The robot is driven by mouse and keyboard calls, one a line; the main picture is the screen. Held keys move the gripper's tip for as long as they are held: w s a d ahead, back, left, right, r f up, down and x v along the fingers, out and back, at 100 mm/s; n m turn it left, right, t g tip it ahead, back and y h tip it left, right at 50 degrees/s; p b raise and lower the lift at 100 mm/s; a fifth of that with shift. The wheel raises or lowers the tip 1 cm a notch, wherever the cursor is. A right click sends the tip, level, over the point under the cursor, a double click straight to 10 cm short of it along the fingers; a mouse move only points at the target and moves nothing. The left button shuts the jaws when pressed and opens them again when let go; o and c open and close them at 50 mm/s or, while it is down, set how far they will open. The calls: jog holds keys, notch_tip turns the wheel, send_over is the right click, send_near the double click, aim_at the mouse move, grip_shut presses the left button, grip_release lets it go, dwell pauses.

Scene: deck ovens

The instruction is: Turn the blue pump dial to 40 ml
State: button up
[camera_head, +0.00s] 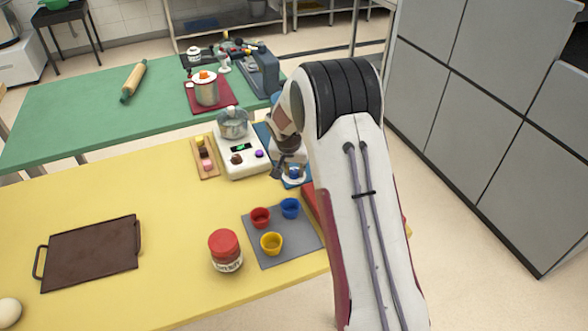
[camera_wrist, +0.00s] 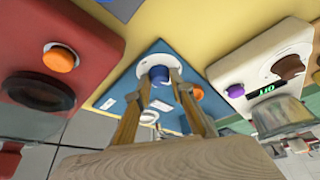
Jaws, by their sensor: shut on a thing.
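The blue pump dial (camera_wrist: 159,73) sits on a round white base on the blue pump panel (camera_wrist: 135,103) in the wrist view. My gripper (camera_wrist: 161,82) has its two fingers on either side of the dial and is shut on it. In the head view my gripper (camera_head: 291,163) reaches down over the blue dial (camera_head: 294,173), beside the white device. The dial's scale marks and setting are too small to read.
A white device (camera_wrist: 290,55) with a green-lit display, a purple knob (camera_wrist: 236,91) and a brown knob stands close by. A red device (camera_wrist: 85,35) with an orange knob (camera_wrist: 60,59) is on the other side. Cups stand on a grey mat (camera_head: 271,256).

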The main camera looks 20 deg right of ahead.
jog(key=shift+w+a+m+g+h, duration=0.1)
jog(key=shift+m+g+h, duration=0.2)
jog(key=shift+m, duration=0.85)
jog(key=shift+w+a+m+g+h, duration=0.1)
jog(key=shift+m+g+h, duration=0.2)
jog(key=shift+m, duration=0.85)
jog(key=shift+w+m+g+h, duration=0.15)
jog(key=shift+m+g, duration=0.3)
jog(key=shift+m, duration=0.7)
jog(key=shift+s+m+g+h, duration=0.15)
jog(key=shift+m+g, duration=0.3)
jog(key=shift+m, duration=0.7)
jog(key=o, duration=1.1)
jog(key=shift+s+d+n+t, duration=0.1)
jog(key=shift+n+t, duration=0.7)
jog(key=shift+n, duration=1.3)
jog(key=shift+n+t+y, duration=0.5)
jog(key=shift+n+y, duration=0.3)
jog(key=shift+n, duration=0.9)
